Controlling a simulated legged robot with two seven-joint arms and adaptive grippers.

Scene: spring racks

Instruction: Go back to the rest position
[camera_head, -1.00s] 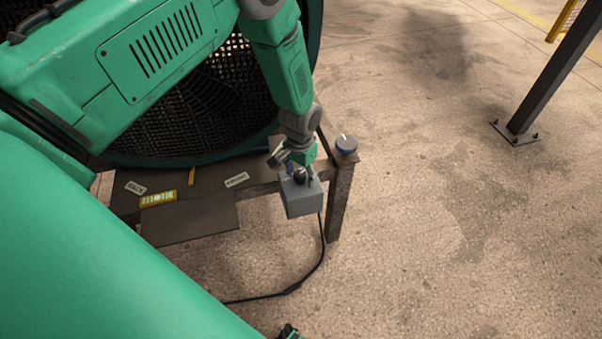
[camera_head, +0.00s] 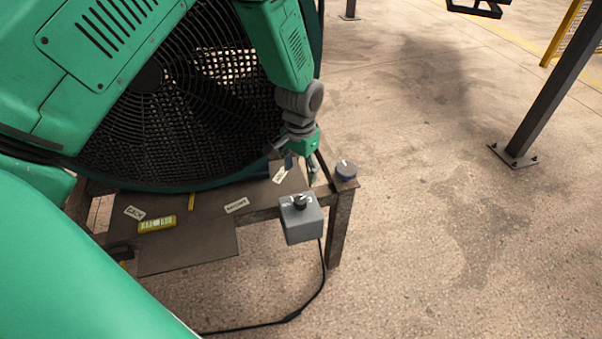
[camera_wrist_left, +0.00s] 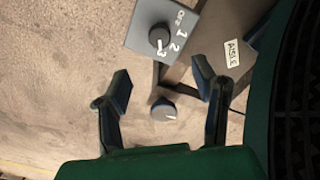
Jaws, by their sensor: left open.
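My left gripper (camera_head: 298,170) is at the right end of the dark bench, in front of the large fan. It is open and empty, and its spread fingers (camera_wrist_left: 162,82) show in the left wrist view. A grey control box (camera_head: 302,220) with a black rotary knob hangs at the bench's front edge, just below and apart from the gripper. In the left wrist view the box (camera_wrist_left: 140,30) lies beyond the fingertips, with OFF and numbers printed around its knob. My right gripper is not in view.
The large black fan (camera_head: 190,110) stands close behind the bench (camera_head: 190,250). The bench carries labels and a yellow level (camera_head: 157,223). A black cable (camera_head: 300,310) runs from the box to the floor. A dark post (camera_head: 545,95) stands at right; the floor between is clear.

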